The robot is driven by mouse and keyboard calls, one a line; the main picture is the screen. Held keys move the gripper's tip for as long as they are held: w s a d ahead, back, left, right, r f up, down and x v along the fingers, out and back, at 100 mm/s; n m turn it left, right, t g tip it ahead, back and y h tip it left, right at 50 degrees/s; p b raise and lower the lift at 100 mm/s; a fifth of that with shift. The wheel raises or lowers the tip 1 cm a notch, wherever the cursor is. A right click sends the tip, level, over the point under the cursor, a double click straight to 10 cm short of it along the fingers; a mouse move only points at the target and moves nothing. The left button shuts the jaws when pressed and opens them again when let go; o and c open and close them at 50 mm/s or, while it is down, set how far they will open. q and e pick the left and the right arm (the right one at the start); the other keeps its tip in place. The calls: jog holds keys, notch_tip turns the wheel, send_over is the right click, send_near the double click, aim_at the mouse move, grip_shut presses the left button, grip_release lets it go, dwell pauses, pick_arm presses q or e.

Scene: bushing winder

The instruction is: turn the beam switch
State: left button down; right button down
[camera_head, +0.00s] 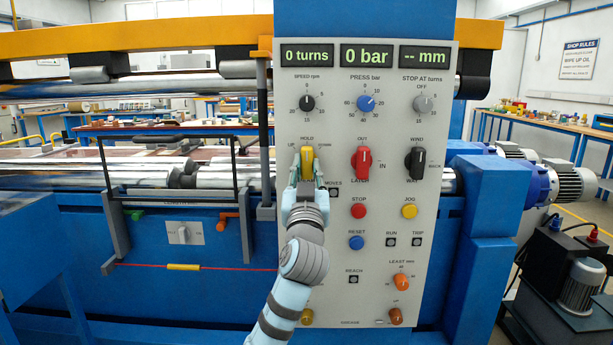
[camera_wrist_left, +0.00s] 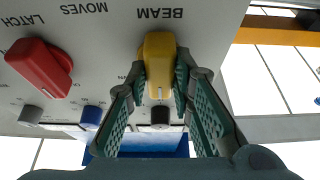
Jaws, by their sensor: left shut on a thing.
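The beam switch is a yellow knob (camera_head: 307,158) on the grey control panel (camera_head: 340,255), below the "HOLD" label. In the left wrist view the yellow knob (camera_wrist_left: 158,66) stands beside the word "BEAM". My left gripper (camera_head: 306,168) is at the knob, with its fingers on either side of it. In the left wrist view the left gripper (camera_wrist_left: 160,82) is shut on the knob, one finger against each side. The fingers hide part of the label below the knob. My right gripper is not in view.
A red knob (camera_head: 361,163) and a black knob (camera_head: 415,163) stick out to the right of the beam switch. Red (camera_head: 358,211) and blue (camera_head: 356,243) buttons sit below. A dark vertical bar (camera_head: 263,130) stands close to the panel's left edge.

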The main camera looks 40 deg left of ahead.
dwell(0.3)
pick_arm(q)
jog(key=c, duration=1.4)
grip_release()
jog(key=v, duration=1.2)
